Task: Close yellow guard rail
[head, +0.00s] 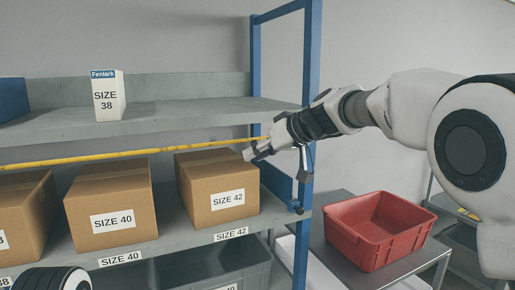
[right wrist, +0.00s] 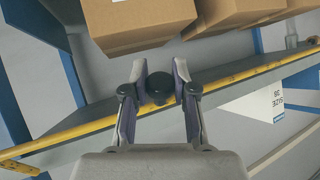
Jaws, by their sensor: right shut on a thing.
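The yellow guard rail (head: 120,155) is a thin bar that runs across the front of the shelf bay, just above the cartons and below the upper shelf. It also crosses the right wrist view (right wrist: 80,130). My right gripper (head: 262,150) is at the rail's right end, near the blue upright. In the right wrist view its fingers (right wrist: 160,86) are on either side of a round black knob (right wrist: 158,88) at the rail, and they are shut on it. My left gripper is out of view.
Brown cartons, including SIZE 40 (head: 112,221) and SIZE 42 (head: 226,198), stand on the shelf behind the rail. A white SIZE 38 box (head: 108,100) is on the upper shelf (head: 190,112). A blue upright (head: 311,70) and a red bin (head: 372,245) are at right.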

